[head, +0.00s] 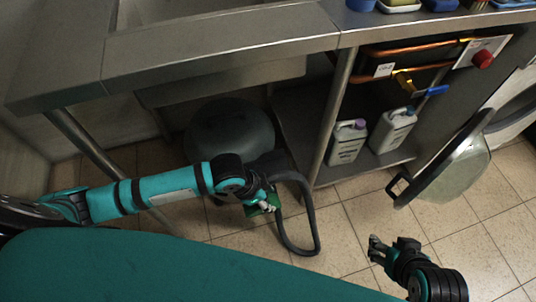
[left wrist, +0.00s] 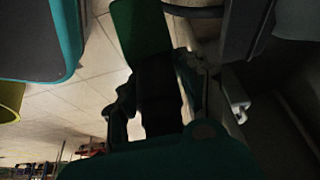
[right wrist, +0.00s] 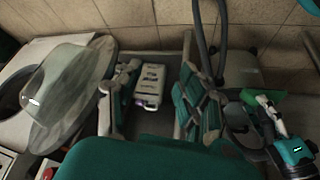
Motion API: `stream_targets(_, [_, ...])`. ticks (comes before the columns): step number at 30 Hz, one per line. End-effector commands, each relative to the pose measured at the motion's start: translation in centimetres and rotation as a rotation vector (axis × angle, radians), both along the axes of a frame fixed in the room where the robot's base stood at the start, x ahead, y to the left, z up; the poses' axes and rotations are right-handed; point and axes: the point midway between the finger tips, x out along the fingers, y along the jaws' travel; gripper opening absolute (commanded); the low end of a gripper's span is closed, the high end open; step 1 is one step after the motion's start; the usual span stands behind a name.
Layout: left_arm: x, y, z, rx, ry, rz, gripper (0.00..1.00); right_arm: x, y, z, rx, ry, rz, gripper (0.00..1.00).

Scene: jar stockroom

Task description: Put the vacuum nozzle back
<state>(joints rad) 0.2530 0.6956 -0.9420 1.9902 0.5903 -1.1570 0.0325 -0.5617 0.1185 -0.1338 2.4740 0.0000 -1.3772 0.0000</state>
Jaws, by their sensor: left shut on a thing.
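The vacuum (head: 229,128) is a dark rounded drum under the steel counter in the head view. Its black hose (head: 313,222) loops down to the floor beside my left gripper (head: 266,203). My left gripper is shut on a green piece (head: 254,209), apparently the nozzle, just in front of the vacuum. This green piece also shows in the left wrist view (left wrist: 141,28) and the right wrist view (right wrist: 264,98). The fingers partly hide it. My right gripper (head: 377,249) is open and empty above the floor tiles; its fingers stand apart in the right wrist view (right wrist: 160,100).
The steel counter (head: 220,40) overhangs the vacuum. Two jugs (head: 347,142) (head: 392,130) stand on the lower shelf (head: 325,174). A round door with a translucent bowl (head: 455,163) hangs open at the right.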

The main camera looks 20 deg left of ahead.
Motion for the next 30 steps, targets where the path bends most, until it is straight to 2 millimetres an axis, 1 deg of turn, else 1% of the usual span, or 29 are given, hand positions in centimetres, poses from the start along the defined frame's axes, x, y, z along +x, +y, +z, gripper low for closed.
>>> stream_targets(1, [-0.4, -0.1, -0.1, -0.001, 0.001, -0.017, 0.14, -0.9, -0.3, -0.1, -0.009, 0.042, -0.003, 0.4])
stream_targets(3, [-0.5, -0.2, -0.4, 0.0, 0.0, -0.033, 0.14, -1.6, -0.5, -0.4, -0.016, 0.075, -0.006, 0.4])
stream_targets(5, [-0.2, -0.2, -0.6, 0.0, -0.002, -0.039, 0.14, -1.4, -0.4, -0.5, -0.014, 0.069, -0.005, 0.4])
stream_targets(8, [1.1, 0.0, -0.9, 0.001, -0.005, -0.039, 0.14, 0.2, 0.1, -0.3, 0.002, -0.008, 0.002, 0.4])
stream_targets(11, [2.9, 0.4, -1.1, 0.0, -0.005, -0.038, 0.14, 2.6, 0.9, 0.7, 0.028, -0.131, 0.011, 0.4])
stream_targets(14, [4.7, 0.8, -1.3, 0.0, -0.005, -0.037, 0.14, 4.8, 1.7, 2.0, 0.056, -0.26, 0.021, 0.4])
stream_targets(18, [7.2, 1.2, -1.5, -0.001, -0.004, -0.037, 0.14, 7.6, 2.8, 4.3, 0.097, -0.444, 0.035, 0.4])
stream_targets(21, [8.9, 1.6, -1.7, 0.001, -0.003, -0.037, 0.14, 9.2, 3.5, 6.3, 0.129, -0.579, 0.044, 0.4])
stream_targets(25, [11.1, 2.0, -1.9, -0.001, -0.003, -0.036, 0.14, 10.9, 4.4, 9.3, 0.171, -0.76, 0.055, 0.4])
stream_targets(30, [13.6, 2.5, -2.1, 0.0, -0.004, -0.037, 0.14, 11.9, 5.2, 13.3, 0.226, -0.98, 0.067, 0.4])
